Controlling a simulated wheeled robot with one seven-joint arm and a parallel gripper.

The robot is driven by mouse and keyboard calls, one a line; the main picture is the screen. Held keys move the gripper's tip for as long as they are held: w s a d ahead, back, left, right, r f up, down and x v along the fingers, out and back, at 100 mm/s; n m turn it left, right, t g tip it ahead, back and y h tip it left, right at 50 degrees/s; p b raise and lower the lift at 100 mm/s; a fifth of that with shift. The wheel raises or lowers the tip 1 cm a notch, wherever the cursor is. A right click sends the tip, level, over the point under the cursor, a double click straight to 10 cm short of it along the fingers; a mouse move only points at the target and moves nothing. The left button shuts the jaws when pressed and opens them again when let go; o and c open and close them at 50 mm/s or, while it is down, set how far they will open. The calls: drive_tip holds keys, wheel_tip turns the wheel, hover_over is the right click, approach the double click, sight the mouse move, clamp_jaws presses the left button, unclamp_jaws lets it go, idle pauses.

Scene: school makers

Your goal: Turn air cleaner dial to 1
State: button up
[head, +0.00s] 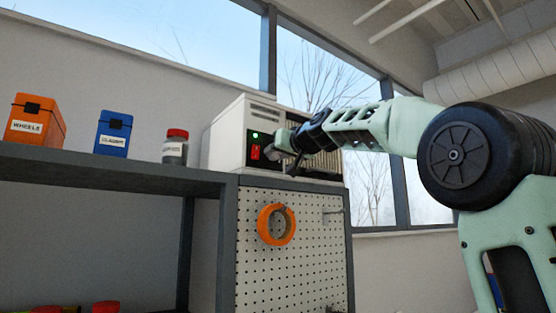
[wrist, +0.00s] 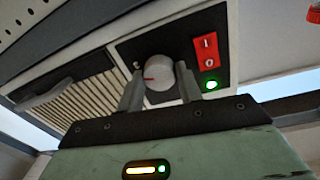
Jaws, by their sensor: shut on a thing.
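The air cleaner (head: 229,137) is a white box on top of the grey shelf unit, with a dark control panel on its front. In the wrist view its round grey dial (wrist: 158,72) has a red pointer mark, directed to the left in that picture. My gripper (wrist: 159,92) has one finger on each side of the dial and is shut on it. In the head view my gripper (head: 287,148) reaches the panel from the right and hides most of the dial. The red power switch (wrist: 207,51) and a lit green light (wrist: 211,85) sit beside the dial.
An orange box (head: 35,122), a blue box (head: 113,135) and a red-lidded jar (head: 175,147) stand on the shelf left of the air cleaner. An orange tape ring (head: 277,225) hangs on the pegboard (head: 312,255) below. Windows are behind.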

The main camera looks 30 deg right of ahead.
drive_tip(key=n+b, duration=0.2)
drive_tip(key=b, duration=0.1)
drive_tip(key=shift+f+n, duration=0.35)
drive_tip(key=shift+n, duration=0.05)
drive_tip(key=n+b, duration=0.3)
drive_tip(key=shift+n, duration=0.4)
drive_tip(key=n+b, duration=0.1)
drive_tip(key=n, duration=0.2)
drive_tip(key=n+y+b, duration=0.1)
drive_tip(key=n, duration=0.2)
drive_tip(key=shift+d+r+n+t, duration=0.1)
drive_tip(key=shift+r+n+t, duration=0.05)
drive_tip(key=shift+n+t, duration=0.15)
drive_tip(key=n+b, duration=0.1)
drive_tip(key=n, duration=0.3)
drive_tip(key=shift+n, duration=0.4)
drive_tip(key=shift+n+y, duration=0.4)
drive_tip(key=shift+n, duration=2.1)
drive_tip(key=o, duration=1)
drive_tip(key=shift+r, duration=0.1)
